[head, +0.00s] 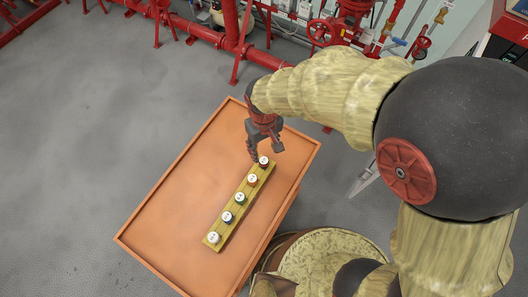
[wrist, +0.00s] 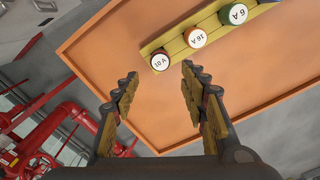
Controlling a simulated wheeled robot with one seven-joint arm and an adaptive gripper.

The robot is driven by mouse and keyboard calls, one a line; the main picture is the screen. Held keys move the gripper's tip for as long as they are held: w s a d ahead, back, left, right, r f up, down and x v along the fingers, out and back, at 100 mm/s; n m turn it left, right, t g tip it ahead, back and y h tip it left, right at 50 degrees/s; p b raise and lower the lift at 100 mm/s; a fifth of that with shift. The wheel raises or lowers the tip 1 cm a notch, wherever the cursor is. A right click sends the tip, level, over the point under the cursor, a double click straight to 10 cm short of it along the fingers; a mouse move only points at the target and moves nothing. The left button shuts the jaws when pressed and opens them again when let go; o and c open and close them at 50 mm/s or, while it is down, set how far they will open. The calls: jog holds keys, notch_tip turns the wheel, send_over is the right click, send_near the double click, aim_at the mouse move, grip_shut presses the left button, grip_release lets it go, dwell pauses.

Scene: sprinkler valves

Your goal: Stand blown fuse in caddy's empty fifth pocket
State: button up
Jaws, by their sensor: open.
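A long yellow-brown wooden caddy (head: 232,207) lies on the orange tabletop, with several white-capped fuses in a row along it. The fuse at the far end (head: 263,161) is closest to my gripper (head: 265,150); it reads 10 A in the wrist view (wrist: 160,62). A 16 A fuse (wrist: 195,37) and a green-rimmed 6 A fuse (wrist: 234,14) follow it. My gripper is open and empty, over the table by the caddy's far end; in the wrist view its fingers (wrist: 159,72) spread either side of the 10 A fuse, which appears beyond the tips. No empty pocket shows clearly, and I cannot tell which fuse is blown.
The orange table (head: 160,225) has a raised rim and is bare left of the caddy. Red pipes and valves (head: 245,48) run behind it. Grey floor (head: 70,130) is open to the left.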

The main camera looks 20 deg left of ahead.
jog(key=shift+r, duration=0.9)
jog(key=w+d+r+m+t+y, duration=0.1)
jog(key=w+d+r+m+t, duration=0.15)
jog(key=d+r, duration=1)
jog(key=s+d+r+m+t, duration=0.1)
jog(key=s+d+r+m, duration=0.2)
jog(key=d, duration=0.5)
jog(key=s+d+r+m+t+h, duration=0.1)
jog(key=s+d+r+m+t, duration=0.1)
jog(key=s+d+r, duration=0.3)
jog(key=d+r+m, duration=0.1)
jog(key=d+r, duration=0.2)
jog(key=d, duration=0.1)
jog(key=shift+r, duration=0.25)
